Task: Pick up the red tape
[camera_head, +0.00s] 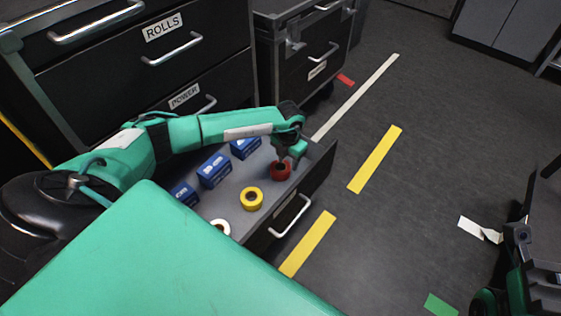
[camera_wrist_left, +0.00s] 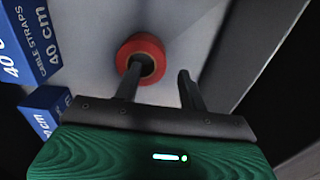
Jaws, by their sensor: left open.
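The red tape (camera_head: 281,172) is a roll lying flat in the open drawer (camera_head: 262,222), near its far right end. My left gripper (camera_head: 285,158) is right over it, pointing down. In the left wrist view the red tape (camera_wrist_left: 153,48) shows as a ring beyond the fingers. My left gripper (camera_wrist_left: 158,85) is open there. Its left finger overlaps the ring's hole, and its right finger is to the right of the ring. Nothing is held between the fingers; I cannot tell whether the left finger is inside the hole. Part of my right arm shows at the right edge, its jaws unclear.
A yellow tape roll (camera_head: 251,198) and a white roll (camera_head: 221,226) lie nearer in the drawer. Several blue boxes (camera_head: 214,171) line its back side. Black drawer cabinets (camera_head: 150,75) stand behind. The floor to the right, with yellow strips (camera_head: 375,160), is mostly clear.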

